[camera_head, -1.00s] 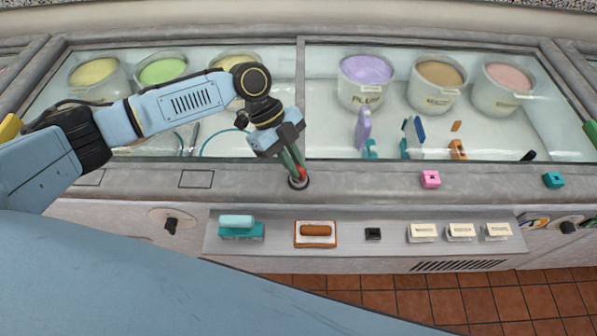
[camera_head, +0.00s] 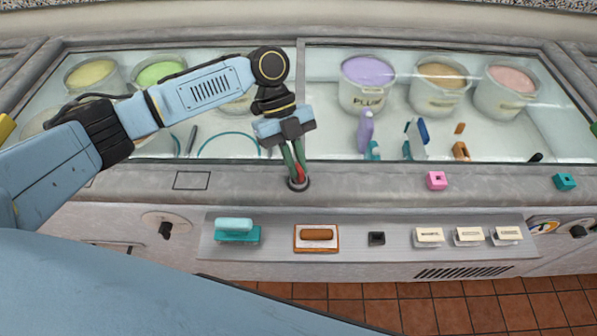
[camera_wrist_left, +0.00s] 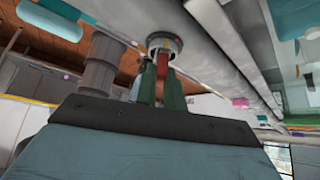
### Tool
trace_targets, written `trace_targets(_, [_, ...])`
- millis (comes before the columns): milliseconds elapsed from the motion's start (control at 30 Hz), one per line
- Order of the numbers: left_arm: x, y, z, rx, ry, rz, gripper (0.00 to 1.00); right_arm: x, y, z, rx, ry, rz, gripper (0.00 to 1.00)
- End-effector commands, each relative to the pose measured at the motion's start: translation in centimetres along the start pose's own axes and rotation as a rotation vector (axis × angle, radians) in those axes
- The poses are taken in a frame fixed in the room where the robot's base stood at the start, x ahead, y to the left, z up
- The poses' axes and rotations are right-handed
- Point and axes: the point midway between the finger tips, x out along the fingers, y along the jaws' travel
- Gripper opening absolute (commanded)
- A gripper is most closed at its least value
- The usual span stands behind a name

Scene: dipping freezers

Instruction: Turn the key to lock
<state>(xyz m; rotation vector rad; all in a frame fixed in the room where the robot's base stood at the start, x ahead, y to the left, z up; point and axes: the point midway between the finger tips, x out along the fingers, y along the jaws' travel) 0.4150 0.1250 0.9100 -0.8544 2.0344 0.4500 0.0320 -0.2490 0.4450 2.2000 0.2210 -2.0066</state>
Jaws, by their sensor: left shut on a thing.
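A red key (camera_head: 299,173) stands in a round metal lock (camera_head: 298,184) on the freezer's front rim. My left gripper (camera_head: 297,168) comes down from above with its green fingers shut on the key. In the left wrist view the red key (camera_wrist_left: 163,62) shows between the two green fingers, its end in the round lock (camera_wrist_left: 165,43). The fingers hide part of the key, and its exact turn angle is hard to tell. My right gripper is not in view.
Freezer tubs such as the purple one (camera_head: 366,82) sit under glass. A pink block (camera_head: 437,181) and a teal block (camera_head: 564,182) stand on the rim to the right. The front shelf (camera_head: 275,247) holds a teal-handled tool (camera_head: 236,230), a brown-handled block (camera_head: 317,238) and labelled holders.

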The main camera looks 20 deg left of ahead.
Motion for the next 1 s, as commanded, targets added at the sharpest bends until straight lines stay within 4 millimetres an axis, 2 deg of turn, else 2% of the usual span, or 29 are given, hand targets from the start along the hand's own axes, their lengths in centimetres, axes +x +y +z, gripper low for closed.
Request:
trace_targets(367, [0.3,-0.4,0.1,0.236,-0.001,0.162,0.0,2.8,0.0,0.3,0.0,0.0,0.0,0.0])
trace_targets(767, [0.1,-0.4,0.0,0.285,0.0,0.197,0.0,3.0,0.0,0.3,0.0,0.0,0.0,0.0])
trace_targets(1000, [0.3,-0.6,0.0,0.408,0.0,0.281,0.0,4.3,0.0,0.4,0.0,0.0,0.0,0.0])
